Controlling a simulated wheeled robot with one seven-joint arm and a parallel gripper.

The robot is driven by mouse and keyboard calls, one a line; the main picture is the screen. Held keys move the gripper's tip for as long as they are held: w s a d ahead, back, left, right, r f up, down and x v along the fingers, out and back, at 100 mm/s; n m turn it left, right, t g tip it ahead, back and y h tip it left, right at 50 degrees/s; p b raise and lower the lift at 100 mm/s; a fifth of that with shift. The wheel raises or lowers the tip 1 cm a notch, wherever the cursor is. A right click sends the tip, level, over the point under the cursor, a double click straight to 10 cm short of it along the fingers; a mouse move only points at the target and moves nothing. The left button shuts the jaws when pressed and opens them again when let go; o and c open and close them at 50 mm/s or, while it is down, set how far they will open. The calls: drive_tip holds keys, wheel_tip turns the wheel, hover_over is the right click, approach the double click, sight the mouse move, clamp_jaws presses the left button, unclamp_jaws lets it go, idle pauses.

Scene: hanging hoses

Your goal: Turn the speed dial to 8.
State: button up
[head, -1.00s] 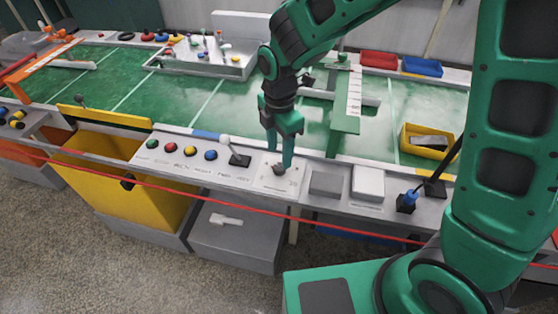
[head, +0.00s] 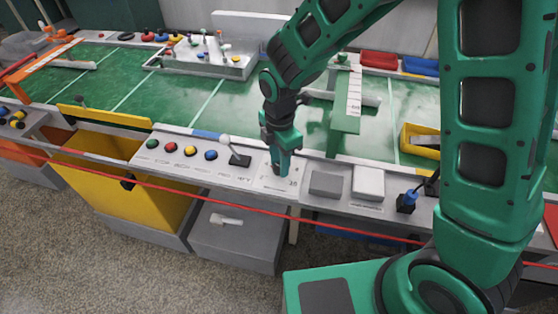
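The speed dial sits on a pale square plate (head: 268,184) on the front control ledge. The dial is hidden behind my fingertips, and its pointer and most of its scale cannot be read. My gripper (head: 281,173) points down at the plate, with its fingertips at the dial's place. The fingers look close together, but whether they are closed on the dial cannot be told.
Left of the plate stand a white-knobbed lever (head: 238,158) and several coloured buttons (head: 190,151). To the right are a dark grey block (head: 326,184), a white block (head: 369,183) and a blue-handled piece (head: 407,201). A red rope (head: 200,191) runs along the front.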

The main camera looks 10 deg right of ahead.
drive_tip(key=shift+w+m, duration=0.1)
drive_tip(key=shift+m, duration=0.3)
drive_tip(key=m, duration=0.4)
drive_tip(key=shift+r+m, duration=0.1)
drive_tip(key=shift+m, duration=0.3)
drive_tip(key=m, duration=0.6)
drive_tip(key=shift+w, duration=0.1)
drive_tip(key=m, duration=0.6)
drive_tip(key=shift+m, duration=0.3)
drive_tip(key=m, duration=0.5)
drive_tip(key=shift+m, duration=0.3)
drive_tip(key=o, duration=1.1)
drive_tip(key=shift+c, duration=0.2)
